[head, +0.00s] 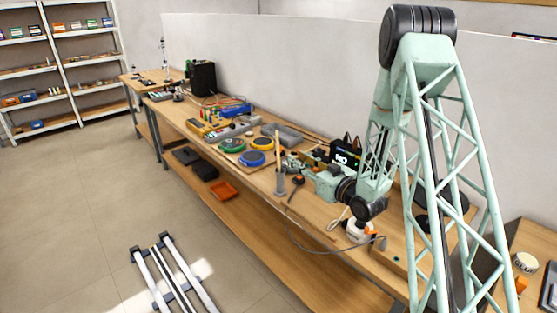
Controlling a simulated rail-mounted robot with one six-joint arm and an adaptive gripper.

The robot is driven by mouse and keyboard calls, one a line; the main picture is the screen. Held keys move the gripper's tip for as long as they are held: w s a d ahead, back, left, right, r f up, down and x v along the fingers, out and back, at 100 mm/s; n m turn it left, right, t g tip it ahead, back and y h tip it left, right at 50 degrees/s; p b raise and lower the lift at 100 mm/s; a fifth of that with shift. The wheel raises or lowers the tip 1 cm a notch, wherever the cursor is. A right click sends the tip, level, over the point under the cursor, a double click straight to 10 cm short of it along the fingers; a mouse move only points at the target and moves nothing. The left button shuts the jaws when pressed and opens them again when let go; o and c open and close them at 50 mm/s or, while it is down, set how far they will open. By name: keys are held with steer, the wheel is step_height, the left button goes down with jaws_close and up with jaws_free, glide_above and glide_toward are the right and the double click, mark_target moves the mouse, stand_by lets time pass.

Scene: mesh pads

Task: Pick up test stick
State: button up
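A thin light wooden stick (277,148), which looks like the test stick, stands upright at the front edge of the long workbench. Its lower end is in a slim grey holder (280,184). My mint-green arm comes down from the right. My gripper (296,165) is low over the bench, just right of the stick and pointing toward it. The gripper is small here and blends with items behind it, so I cannot tell its finger opening or whether it touches the stick.
Round mesh pads in green (232,145), yellow (262,143) and blue (252,158) lie left of the stick. A grey tray (284,136) and a black bag (345,153) are behind. A dark round-headed tool (297,182) lies right of the holder.

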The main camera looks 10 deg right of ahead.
steer(key=shift+s+f, duration=0.1)
steer(key=shift+f, duration=0.1)
stand_by(0.5)
glide_above(278, 160)
steer(key=d+v, duration=0.1)
steer(key=v, duration=0.3)
steer(key=shift+a, duration=0.15)
steer(key=shift+b+x, duration=0.3)
steer(key=shift+x, duration=2.35)
jaws_close()
